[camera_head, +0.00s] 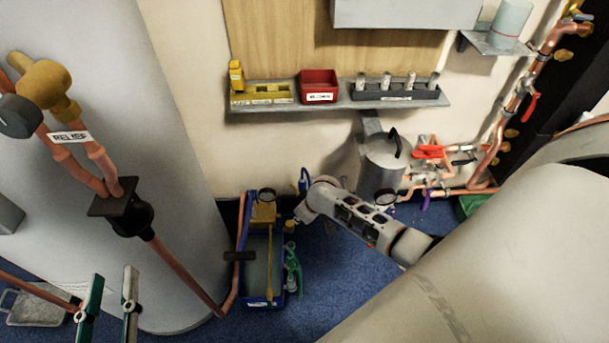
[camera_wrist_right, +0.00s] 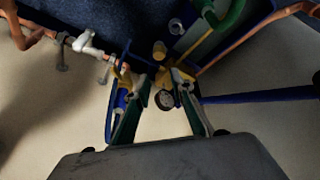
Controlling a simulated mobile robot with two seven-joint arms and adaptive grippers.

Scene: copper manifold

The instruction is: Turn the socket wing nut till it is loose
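I cannot make out the socket wing nut for certain. A brass fitting (camera_head: 264,212) with a dark round gauge (camera_head: 266,195) stands at the top of the blue crate in the head view. In the right wrist view, a round gauge (camera_wrist_right: 164,100) shows between the fingers of my right gripper (camera_wrist_right: 165,80), with brass parts around the fingertips. The fingers stand apart, but I cannot tell whether they touch the brass. In the head view my right arm reaches to the crate; its fingertips are hidden. My left gripper (camera_head: 109,284) is open and empty at the lower left.
The blue crate (camera_head: 245,303) holds long tools. A large white tank (camera_head: 185,190) with copper pipes stands at the left. A wall shelf (camera_head: 330,107) carries a red bin (camera_head: 319,86) and yellow holders. Copper manifold pipes (camera_head: 500,140) run at the right. Blue floor (camera_head: 335,280) is open right of the crate.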

